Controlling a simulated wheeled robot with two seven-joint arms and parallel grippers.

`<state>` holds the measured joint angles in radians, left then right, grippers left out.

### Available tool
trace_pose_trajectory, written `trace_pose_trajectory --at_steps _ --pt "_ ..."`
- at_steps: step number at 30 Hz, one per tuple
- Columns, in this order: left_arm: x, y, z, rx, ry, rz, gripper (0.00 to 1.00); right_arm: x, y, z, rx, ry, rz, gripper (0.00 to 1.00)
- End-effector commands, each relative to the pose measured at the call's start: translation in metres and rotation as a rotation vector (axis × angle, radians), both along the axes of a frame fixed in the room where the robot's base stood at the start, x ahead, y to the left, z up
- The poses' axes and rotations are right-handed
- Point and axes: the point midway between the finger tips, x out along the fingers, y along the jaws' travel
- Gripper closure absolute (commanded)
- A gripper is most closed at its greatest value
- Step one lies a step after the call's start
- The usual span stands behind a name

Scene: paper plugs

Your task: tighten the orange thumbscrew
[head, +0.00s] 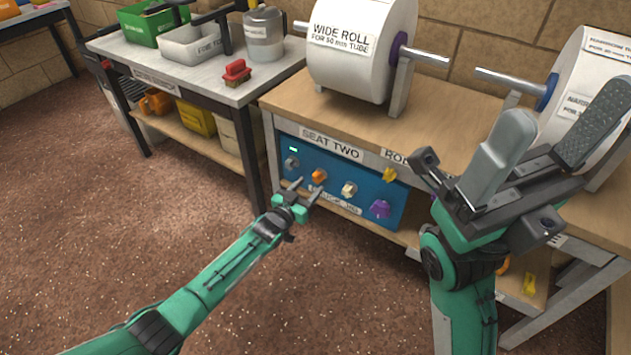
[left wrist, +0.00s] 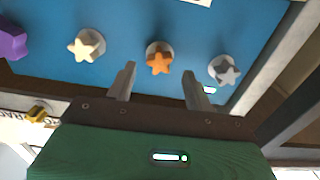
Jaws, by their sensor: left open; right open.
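The orange thumbscrew (head: 319,176) is a star-shaped knob on the blue panel (head: 345,183) at the front of the wooden bench. In the left wrist view the orange thumbscrew (left wrist: 159,61) sits on a round pale base. My left gripper (head: 306,190) is open and empty just in front of the panel. In its wrist view the fingertips (left wrist: 157,73) stand on either side of the orange thumbscrew, a little short of it and not touching. My right gripper (head: 545,140) is open and empty, raised in front of the bench at the right.
A grey knob (head: 291,162), a cream knob (head: 349,189) and a purple knob (head: 380,209) share the panel with the orange one. A yellow knob (head: 389,174) is at the panel's upper right. A wide paper roll (head: 372,50) stands on the bench top. The floor in front is clear.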

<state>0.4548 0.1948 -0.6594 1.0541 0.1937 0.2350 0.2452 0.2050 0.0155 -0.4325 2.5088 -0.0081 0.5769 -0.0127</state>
Motion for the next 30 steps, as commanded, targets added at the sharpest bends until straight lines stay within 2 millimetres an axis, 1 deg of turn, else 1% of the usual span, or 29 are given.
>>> trace_pose_trajectory --at_steps 1,18,28,30 --pt "0.002 -0.001 -0.002 0.0 0.0 0.0 0.47 0.0 0.0 -0.004 0.0 0.0 0.0 0.27" --pt "0.027 -0.016 -0.002 0.001 0.0 -0.001 0.47 0.0 0.0 -0.026 0.0 0.0 0.0 0.27" --pt "0.031 -0.017 0.0 0.001 0.0 0.0 0.47 0.0 0.0 -0.027 0.0 0.0 0.0 0.27" --pt "0.031 -0.017 0.0 0.001 0.0 0.0 0.61 0.0 0.0 -0.027 0.0 0.0 0.0 0.27"
